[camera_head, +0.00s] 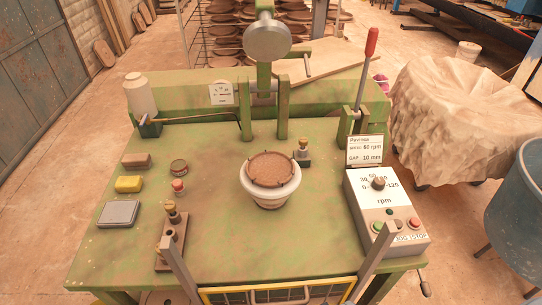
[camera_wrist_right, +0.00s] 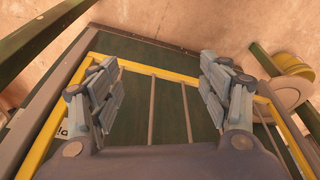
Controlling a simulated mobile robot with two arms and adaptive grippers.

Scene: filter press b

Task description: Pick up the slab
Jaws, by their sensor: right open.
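No single thing is clearly marked as the slab. A flat round brown piece (camera_head: 270,168) sits in the top of a white round mould (camera_head: 268,199) near the middle of the green table, with small dark prongs around its edge. A flat grey rectangular block (camera_head: 118,213) and a small brown block (camera_head: 136,160) lie at the table's left. My right gripper (camera_wrist_right: 160,92) shows in the right wrist view, fingers wide apart and empty, over a yellow-framed barred guard (camera_wrist_right: 136,66). Neither gripper shows in the head view.
A control box (camera_head: 386,212) with a dial stands at the right, below a red-handled lever (camera_head: 370,45). A wooden stand (camera_head: 172,240) is at front left.

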